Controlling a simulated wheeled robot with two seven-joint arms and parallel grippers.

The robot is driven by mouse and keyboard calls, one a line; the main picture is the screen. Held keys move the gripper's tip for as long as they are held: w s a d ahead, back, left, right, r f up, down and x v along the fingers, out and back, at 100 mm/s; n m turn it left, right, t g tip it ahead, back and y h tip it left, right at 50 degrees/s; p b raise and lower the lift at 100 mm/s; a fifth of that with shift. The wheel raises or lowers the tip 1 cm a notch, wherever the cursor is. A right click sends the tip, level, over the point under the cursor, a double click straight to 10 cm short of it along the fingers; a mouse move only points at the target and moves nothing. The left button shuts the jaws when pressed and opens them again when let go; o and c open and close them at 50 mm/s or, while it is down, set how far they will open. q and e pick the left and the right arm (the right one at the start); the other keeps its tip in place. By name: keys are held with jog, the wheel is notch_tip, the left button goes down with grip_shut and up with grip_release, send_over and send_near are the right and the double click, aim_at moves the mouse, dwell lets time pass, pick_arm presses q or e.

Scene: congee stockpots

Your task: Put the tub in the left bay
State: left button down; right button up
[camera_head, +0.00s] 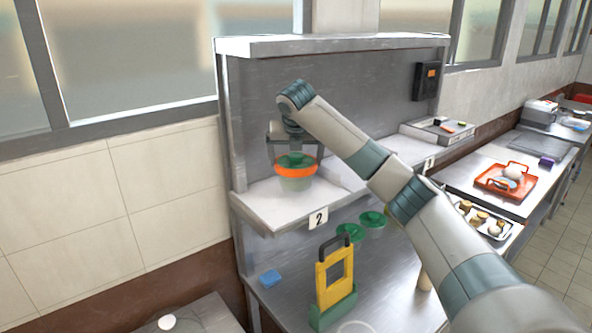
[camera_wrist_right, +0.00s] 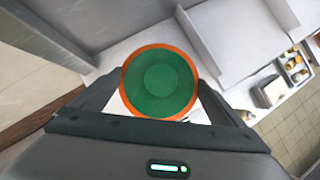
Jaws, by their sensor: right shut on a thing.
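The tub (camera_head: 296,182) has a green lid, an orange band and a pale translucent body. It is upright at the left part of the shelf (camera_head: 262,208), above or on the bay with the label "2" (camera_head: 318,218); I cannot tell whether its base touches the shelf. My right gripper (camera_head: 294,158) reaches down from above and is shut on the tub. In the right wrist view the tub's green lid (camera_wrist_right: 158,84) and orange rim fill the space between the fingers. My left gripper is not in view.
Below the shelf, a counter holds a yellow mandoline-like tool (camera_head: 335,277), green lidded tubs (camera_head: 373,219) and a blue sponge (camera_head: 270,278). A shallow tray (camera_head: 437,131) lies on the shelf's right part. An orange tray (camera_head: 506,181) stands on the table at right.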

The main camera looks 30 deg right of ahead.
aim_at(296, 165)
notch_tip(296, 165, down, 3)
jog(key=shift+r+p, duration=0.15)
jog(key=shift+p, duration=1)
jog(key=shift+f, duration=0.65)
jog(key=o, duration=1.3)
jog(key=shift+o, duration=0.2)
jog(key=shift+s+a+r+b, duration=0.2)
jog(key=shift+s+r+b, duration=0.1)
jog(key=shift+r+b, duration=0.2)
jog(key=b+v, duration=0.4)
jog(key=v, duration=0.6)
jog(key=shift+r+b, duration=0.35)
